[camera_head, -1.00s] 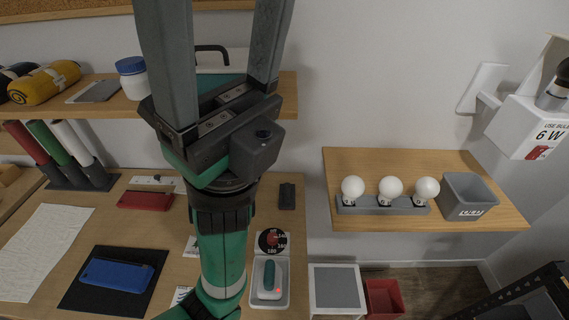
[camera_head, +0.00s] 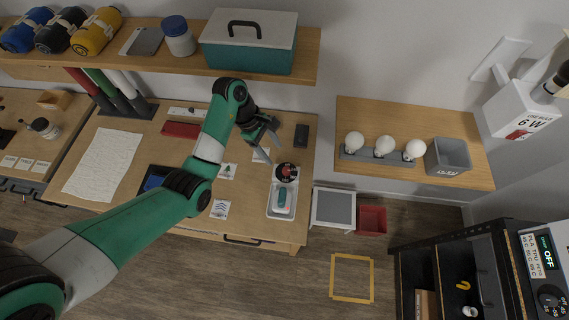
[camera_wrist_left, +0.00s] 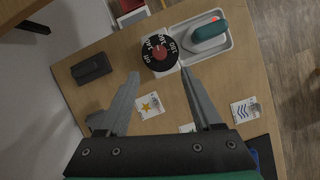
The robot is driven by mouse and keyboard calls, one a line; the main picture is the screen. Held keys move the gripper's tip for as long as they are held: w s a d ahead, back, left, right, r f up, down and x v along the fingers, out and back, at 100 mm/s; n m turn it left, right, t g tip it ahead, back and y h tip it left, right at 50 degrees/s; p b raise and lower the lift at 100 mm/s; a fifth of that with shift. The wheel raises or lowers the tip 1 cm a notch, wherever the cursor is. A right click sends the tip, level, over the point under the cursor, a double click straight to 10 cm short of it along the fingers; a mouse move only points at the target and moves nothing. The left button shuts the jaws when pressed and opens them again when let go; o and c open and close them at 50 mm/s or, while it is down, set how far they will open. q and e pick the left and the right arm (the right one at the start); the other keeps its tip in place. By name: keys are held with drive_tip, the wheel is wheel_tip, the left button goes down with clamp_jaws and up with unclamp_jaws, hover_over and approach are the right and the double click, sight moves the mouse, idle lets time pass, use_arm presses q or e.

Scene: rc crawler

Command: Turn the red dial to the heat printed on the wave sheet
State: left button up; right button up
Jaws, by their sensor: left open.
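The red dial (camera_head: 286,171) sits at the centre of a black round plate with white heat numbers, on the desk's right part. It also shows in the left wrist view (camera_wrist_left: 160,52); its exact setting is hard to read. The wave sheet (camera_head: 220,209), a white card with blue wavy lines, lies on the desk near its front edge and shows in the left wrist view (camera_wrist_left: 246,109); its print is too small to read. My left gripper (camera_head: 273,150) is open and empty, just short of the dial; in its wrist view the fingertips (camera_wrist_left: 160,73) straddle the dial's near side. My right gripper is not in view.
A teal iron (camera_head: 283,199) rests in a white tray (camera_head: 269,209) beside the dial. A dark block (camera_head: 301,135) lies behind. A star card (camera_wrist_left: 152,105) and a tree card (camera_head: 228,171) lie nearby. A shelf (camera_head: 190,66) with a teal toolbox (camera_head: 248,45) overhangs the desk's back.

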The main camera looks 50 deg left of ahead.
sight(286, 170)
use_arm(q)
drive_tip(key=x, duration=1)
drive_tip(key=shift+d+f, duration=0.1)
drive_tip(key=shift+f, duration=0.15)
drive_tip(key=shift+w+b, duration=0.1)
drive_tip(key=shift+b, duration=0.25)
clamp_jaws()
